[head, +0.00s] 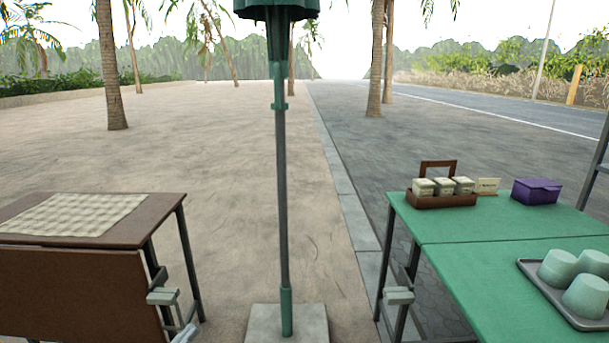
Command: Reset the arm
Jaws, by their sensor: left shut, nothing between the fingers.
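My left gripper (157,276) is low in the head view, beside the right edge of the brown table. It is shut, with nothing visible between its dark fingers, and its light grey body shows just below them. My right gripper (406,275) is small and low at the left side of the green table, near its dark leg. Its fingers are too small and dark to tell whether they are open or shut. Neither gripper visibly touches an object.
The brown table (160,222) carries a cream cloth (72,214). The green table (470,224) holds a caddy (440,201), a purple box (537,191) and a tray (545,288) of cups.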

